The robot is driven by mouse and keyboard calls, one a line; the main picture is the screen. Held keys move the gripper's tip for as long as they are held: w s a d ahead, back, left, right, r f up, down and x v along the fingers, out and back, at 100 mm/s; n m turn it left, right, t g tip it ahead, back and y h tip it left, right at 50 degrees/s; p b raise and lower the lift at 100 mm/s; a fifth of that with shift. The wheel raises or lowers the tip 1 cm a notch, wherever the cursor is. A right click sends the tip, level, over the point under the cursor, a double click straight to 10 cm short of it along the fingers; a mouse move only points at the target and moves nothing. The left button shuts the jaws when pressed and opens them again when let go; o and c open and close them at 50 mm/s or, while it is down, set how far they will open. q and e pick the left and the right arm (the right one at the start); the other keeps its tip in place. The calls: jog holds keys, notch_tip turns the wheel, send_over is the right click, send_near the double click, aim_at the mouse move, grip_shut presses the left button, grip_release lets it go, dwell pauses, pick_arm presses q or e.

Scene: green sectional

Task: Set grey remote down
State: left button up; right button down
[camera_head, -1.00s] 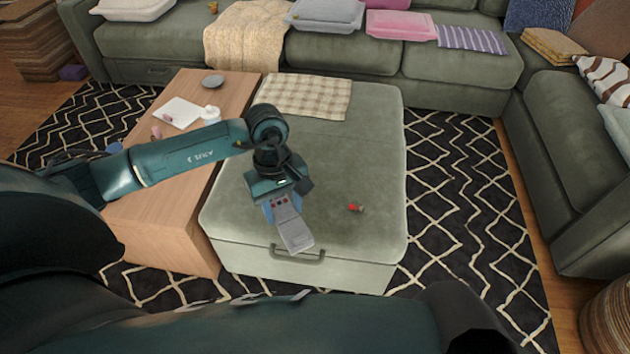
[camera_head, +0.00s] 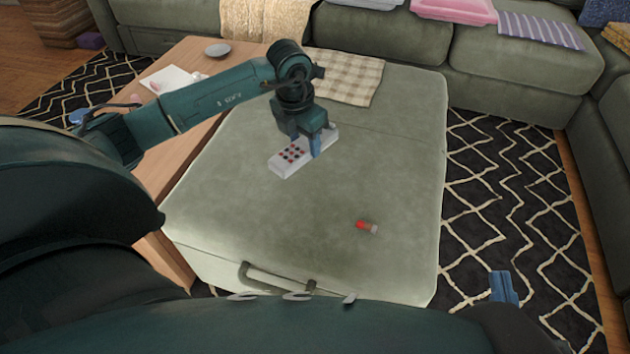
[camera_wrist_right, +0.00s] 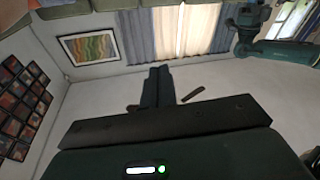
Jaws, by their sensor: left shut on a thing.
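The grey remote (camera_head: 290,157) has a light grey body with dark and red buttons facing up. In the head view it is over the middle of the green ottoman (camera_head: 290,215), roughly level. My left gripper (camera_head: 317,146) is shut on it near its far right end. I cannot tell whether its underside touches the ottoman. My right gripper (camera_head: 504,287) is at the lower right in the head view, away from the ottoman's right side. In the right wrist view its fingers (camera_wrist_right: 158,88) are together with nothing between them.
A small red and tan object (camera_head: 366,227) lies on the ottoman in front of the remote. A checked cloth (camera_head: 345,78) lies at its back. The ottoman's right part is clear.

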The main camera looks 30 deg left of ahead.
aim_at(308, 181)
pick_arm(q)
jog(key=shift+w+f, duration=0.2)
jog(key=shift+f, duration=0.15)
notch_tip(308, 181, down, 9)
jog(key=b, duration=0.3)
jog(key=shift+f+b, duration=0.15)
jog(key=shift+b, duration=0.15)
jog(key=shift+f, duration=0.15)
pick_arm(e)
jog(key=shift+w+a+m+y, duration=0.25)
jog(key=shift+a+m+y, duration=0.05)
jog(key=shift+a, duration=0.05)
pick_arm(q)
jog(key=shift+f, duration=0.1)
jog(key=o, duration=1.1)
